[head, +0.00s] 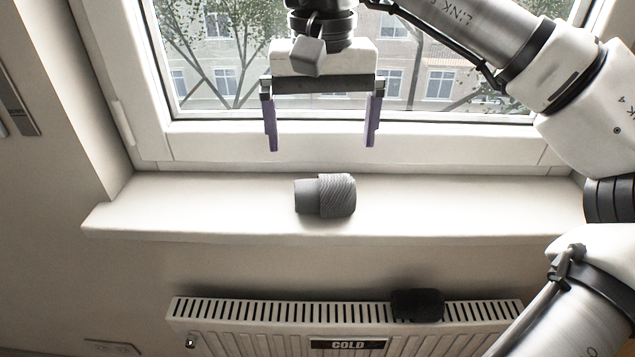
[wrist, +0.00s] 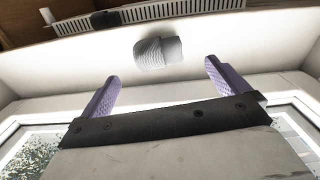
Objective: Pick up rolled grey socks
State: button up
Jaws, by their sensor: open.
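The rolled grey socks (head: 337,195) lie on the white window sill, a ribbed thick part on the right and a smoother, narrower part on the left in the head view. They also show in the wrist view (wrist: 150,53), beyond and between the two fingers. My gripper (head: 320,148) is open and empty, its purple fingers pointing down above the sill and apart from the socks. In the wrist view my gripper (wrist: 162,78) shows both fingers spread wider than the socks.
The window sill (head: 180,212) is otherwise bare on both sides of the socks. The window frame (head: 470,145) stands close behind. Below is a white radiator (head: 260,312) with a "COLD" label (head: 348,344) and a dark object (head: 417,305) on top.

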aim_at(324, 185)
notch_tip(324, 185, down, 7)
jog(key=shift+s+r, duration=0.1)
jog(key=shift+w+d+f+p, duration=0.1)
jog(key=shift+f+p, duration=0.05)
jog(key=shift+f, duration=0.75)
jog(key=shift+w+d+f+p, duration=0.1)
jog(key=shift+w+f+p, duration=0.1)
jog(key=shift+f, duration=0.75)
jog(key=shift+w+f+p, duration=0.1)
jog(key=shift+f+p, duration=0.05)
jog(key=shift+f, duration=0.75)
jog(key=shift+c, duration=0.3)
jog(key=c, duration=0.9)
jog(key=shift+c, duration=0.2)
